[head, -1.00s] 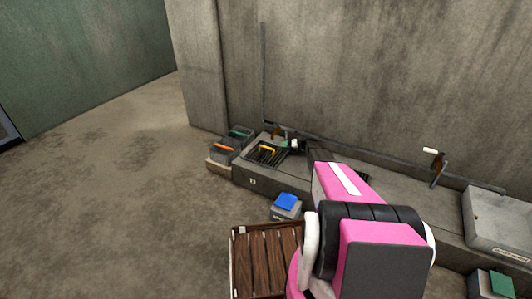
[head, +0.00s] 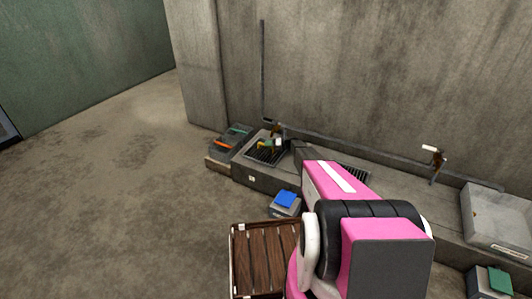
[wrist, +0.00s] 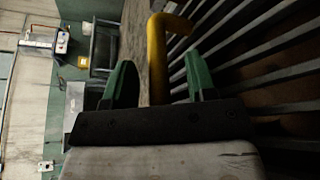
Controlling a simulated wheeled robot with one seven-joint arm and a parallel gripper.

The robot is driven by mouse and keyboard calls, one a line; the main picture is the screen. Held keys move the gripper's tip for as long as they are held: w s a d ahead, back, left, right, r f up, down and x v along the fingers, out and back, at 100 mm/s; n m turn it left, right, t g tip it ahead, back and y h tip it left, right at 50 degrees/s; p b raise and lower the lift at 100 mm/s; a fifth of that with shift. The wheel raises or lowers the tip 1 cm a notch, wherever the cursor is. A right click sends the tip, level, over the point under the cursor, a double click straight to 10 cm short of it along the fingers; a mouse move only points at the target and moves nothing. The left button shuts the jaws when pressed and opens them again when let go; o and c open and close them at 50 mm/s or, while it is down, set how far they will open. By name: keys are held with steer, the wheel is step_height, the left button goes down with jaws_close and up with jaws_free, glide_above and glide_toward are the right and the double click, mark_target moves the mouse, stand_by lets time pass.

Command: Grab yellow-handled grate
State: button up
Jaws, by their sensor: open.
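The grate (head: 262,156) has dark parallel bars and lies on the low ledge along the wall in the head view. Its bars fill the right of the wrist view (wrist: 275,75). Its yellow handle (wrist: 157,88) is a bent bar, partly hidden in the head view (head: 262,143). My gripper (wrist: 158,64) has green fingers, open, one on each side of the handle. The handle stands between them with gaps on both sides, apart from the fingers. In the head view, my gripper (head: 275,142) is over the grate, small and partly hidden.
Dark bins (head: 230,140) with orange and green parts stand left of the grate. A blue-topped box (head: 285,201) and a wooden slatted crate (head: 266,240) are in front. A second grate (head: 355,173) and a grey box (head: 497,220) lie right. Floor at left is clear.

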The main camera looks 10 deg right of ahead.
steer(key=shift+c, duration=0.4)
jaws_close()
stand_by(0.9)
